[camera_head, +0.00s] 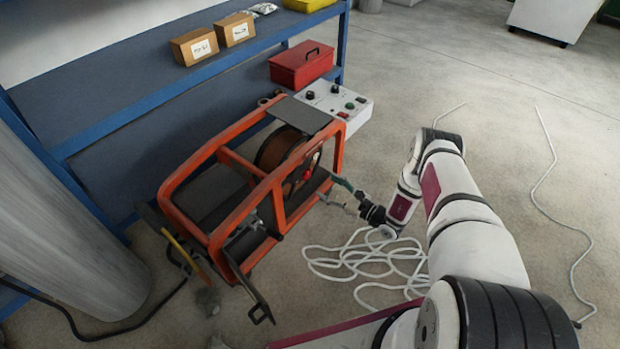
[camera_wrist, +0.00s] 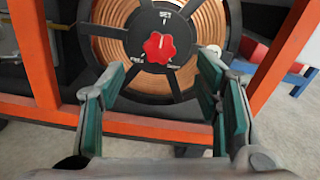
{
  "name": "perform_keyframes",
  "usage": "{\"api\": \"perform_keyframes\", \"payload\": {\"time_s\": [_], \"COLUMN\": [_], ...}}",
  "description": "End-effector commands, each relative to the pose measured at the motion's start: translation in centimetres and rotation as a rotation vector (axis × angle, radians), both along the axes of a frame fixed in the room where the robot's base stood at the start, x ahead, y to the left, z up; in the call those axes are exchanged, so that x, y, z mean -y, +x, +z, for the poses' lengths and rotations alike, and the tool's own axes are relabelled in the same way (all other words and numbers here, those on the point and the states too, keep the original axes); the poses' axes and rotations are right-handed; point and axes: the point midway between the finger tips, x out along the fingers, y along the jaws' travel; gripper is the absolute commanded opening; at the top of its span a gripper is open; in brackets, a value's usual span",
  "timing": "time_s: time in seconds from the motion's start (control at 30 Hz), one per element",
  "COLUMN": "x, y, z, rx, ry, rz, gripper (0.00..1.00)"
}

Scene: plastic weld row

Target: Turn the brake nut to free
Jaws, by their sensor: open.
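The brake nut (camera_wrist: 160,47) is a red lobed knob on the dark hub of a reel (camera_wrist: 203,22) wound with copper-coloured material. The hub reads SET above the nut and what looks like FREE at lower left; the lower-right label is too blurred to read. I cannot tell which mark the nut points at. In the head view the nut (camera_head: 306,174) shows small on the reel's side. My gripper (camera_wrist: 160,88) is open and empty, its green-padded fingers on either side below the nut, apart from it. In the head view my gripper (camera_head: 341,196) is beside the frame.
An orange frame (camera_head: 215,240) surrounds the reel; its bars cross near my fingers. A white control box (camera_head: 345,108) and red toolbox (camera_head: 301,66) stand behind. White rope (camera_head: 350,262) lies on the floor under my arm. A blue shelf (camera_head: 150,103) runs along the left.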

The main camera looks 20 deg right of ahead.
Motion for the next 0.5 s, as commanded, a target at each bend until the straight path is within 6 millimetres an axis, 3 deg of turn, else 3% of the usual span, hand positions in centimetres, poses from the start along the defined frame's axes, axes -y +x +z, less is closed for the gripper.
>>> {"api": "perform_keyframes", "payload": {"time_s": [0.2, 0.5], "x": [-2.7, -4.8], "y": [3.5, 6.6], "z": [-0.2, -0.1], "rx": [0.003, 0.001], "ry": [-0.002, 0.000], "rz": [0.005, 0.001], "gripper": [0.57, 0.57]}}
